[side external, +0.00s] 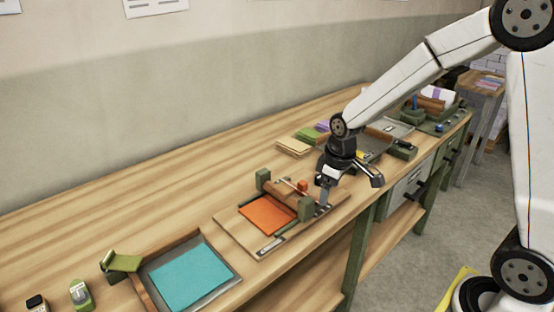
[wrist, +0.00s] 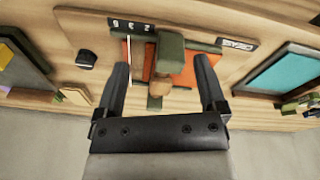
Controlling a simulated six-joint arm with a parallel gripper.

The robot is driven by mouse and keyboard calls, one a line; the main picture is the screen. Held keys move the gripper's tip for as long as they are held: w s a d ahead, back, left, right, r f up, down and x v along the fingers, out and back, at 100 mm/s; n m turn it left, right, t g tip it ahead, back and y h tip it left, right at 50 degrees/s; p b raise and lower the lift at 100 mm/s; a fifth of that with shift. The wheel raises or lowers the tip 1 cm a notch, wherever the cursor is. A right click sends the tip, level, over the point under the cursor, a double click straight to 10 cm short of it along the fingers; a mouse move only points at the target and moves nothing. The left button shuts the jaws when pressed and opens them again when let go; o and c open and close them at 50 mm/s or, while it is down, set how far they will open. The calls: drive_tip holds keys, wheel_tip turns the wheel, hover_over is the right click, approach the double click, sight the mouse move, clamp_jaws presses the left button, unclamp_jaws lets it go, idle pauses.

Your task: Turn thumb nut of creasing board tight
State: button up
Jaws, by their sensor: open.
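The creasing board (side external: 236,229) is a flat wooden board with an orange sheet (side external: 266,214), green end blocks (side external: 305,209) and a wooden bar across it. In the wrist view the green block (wrist: 171,50) shows with a round wooden knob (wrist: 160,87) in front of it, which looks like the thumb nut. My gripper (side external: 326,198) is over the board's right end, by the near green block. In the wrist view its fingers (wrist: 162,68) are spread on either side of the knob, with gaps left and right. In the side view the gripper hides the knob.
A tray with a teal sheet (side external: 192,273) lies to the left of the board. Stacked coloured pads (side external: 308,137) and a grey tray (side external: 372,147) are behind my gripper. The bench has clear wood along the wall side.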

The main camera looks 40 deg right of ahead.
drive_tip(key=w+d+n, duration=0.2)
drive_tip(key=w+d, duration=0.2)
drive_tip(key=w+d+f+n+g, duration=0.1)
drive_tip(key=w+d+n, duration=0.1)
drive_tip(key=w+d, duration=0.2)
drive_tip(key=w+d+n, duration=0.2)
drive_tip(key=w+d, duration=0.3)
drive_tip(key=shift+w+f+g, duration=0.15)
drive_tip(key=shift+f+g, duration=0.1)
drive_tip(key=shift+g, duration=0.05)
drive_tip(key=shift+w+d+f+n, duration=0.1)
drive_tip(key=shift+w+d+n, duration=0.2)
drive_tip(key=shift+d, duration=0.2)
drive_tip(key=shift+f, duration=3.9)
clamp_jaws()
